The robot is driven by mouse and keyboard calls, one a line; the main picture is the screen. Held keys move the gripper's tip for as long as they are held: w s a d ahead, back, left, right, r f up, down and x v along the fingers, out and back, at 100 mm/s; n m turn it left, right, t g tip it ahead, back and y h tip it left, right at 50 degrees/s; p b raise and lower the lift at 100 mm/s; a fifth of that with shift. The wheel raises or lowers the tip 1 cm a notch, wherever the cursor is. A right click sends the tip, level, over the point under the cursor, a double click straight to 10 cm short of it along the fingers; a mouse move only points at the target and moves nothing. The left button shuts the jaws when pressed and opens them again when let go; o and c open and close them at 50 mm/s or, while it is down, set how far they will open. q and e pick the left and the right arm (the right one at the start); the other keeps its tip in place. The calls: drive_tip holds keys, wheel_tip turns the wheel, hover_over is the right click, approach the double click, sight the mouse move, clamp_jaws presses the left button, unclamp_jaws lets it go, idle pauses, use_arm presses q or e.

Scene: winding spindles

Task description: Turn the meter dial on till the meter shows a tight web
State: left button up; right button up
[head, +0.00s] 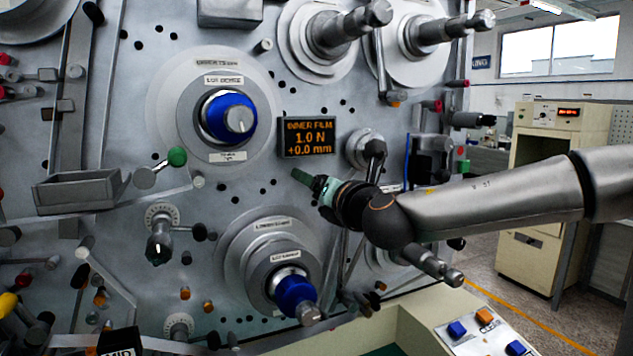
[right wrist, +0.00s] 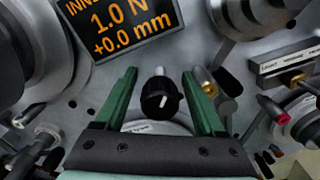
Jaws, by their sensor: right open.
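The meter (head: 307,136) is a dark display with orange text reading INNER FILM, 1.0 N, +0.0 mm. It also shows in the right wrist view (right wrist: 122,28), at the upper left. A black dial (right wrist: 160,98) with a white pointer line sits on a pale round plate. My right gripper (head: 308,180) is just below the meter in the head view. Its green fingers (right wrist: 162,90) are open, one on each side of the dial in the right wrist view, with gaps visible. In the head view my gripper and arm seem to hide this dial. My left gripper is not in view.
Blue-hubbed spindles stand above (head: 230,115) and below (head: 292,290) on the grey panel. A green-knobbed lever (head: 177,156), a tray (head: 78,190) and another black knob (head: 160,248) are to the left. A brass-tipped post (right wrist: 205,80) stands close to the right finger.

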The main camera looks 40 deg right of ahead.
clamp_jaws()
idle(0.7)
